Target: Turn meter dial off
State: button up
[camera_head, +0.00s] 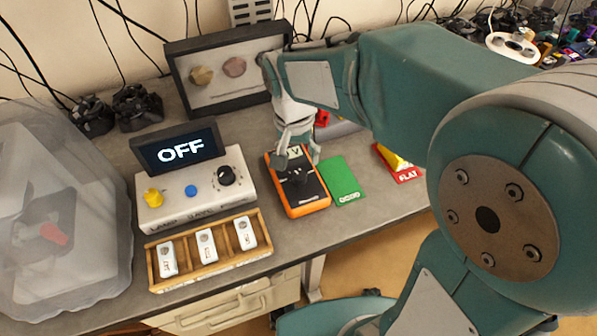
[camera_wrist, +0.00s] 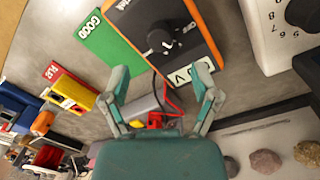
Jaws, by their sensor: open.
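The meter (camera_head: 312,205) is an orange and black handheld unit lying on the grey table, right of the white lamp box. Its small screen reads V in the head view. In the wrist view the meter (camera_wrist: 190,25) fills the top middle, with its black round dial (camera_wrist: 163,38) and white pointer mark visible. The dial (camera_head: 296,176) also shows in the head view, partly behind a finger. My gripper (camera_head: 298,158) is above the screen end of the meter, pointing down. In the wrist view my gripper (camera_wrist: 162,74) has its fingers spread, with nothing between them; the dial lies beyond the tips.
A green GOOD card (camera_head: 343,181) lies right of the meter, then a red FLAT card (camera_head: 408,174) with a yellow object. The white lamp box (camera_head: 200,205) with its OFF screen (camera_head: 180,152) and a wooden tray (camera_head: 210,268) stand left. A framed rock display (camera_head: 215,105) stands behind.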

aim_at(299, 175)
notch_tip(299, 175, down, 6)
jog(key=shift+d+f, duration=0.1)
jog(key=shift+f, duration=0.05)
grip_shut()
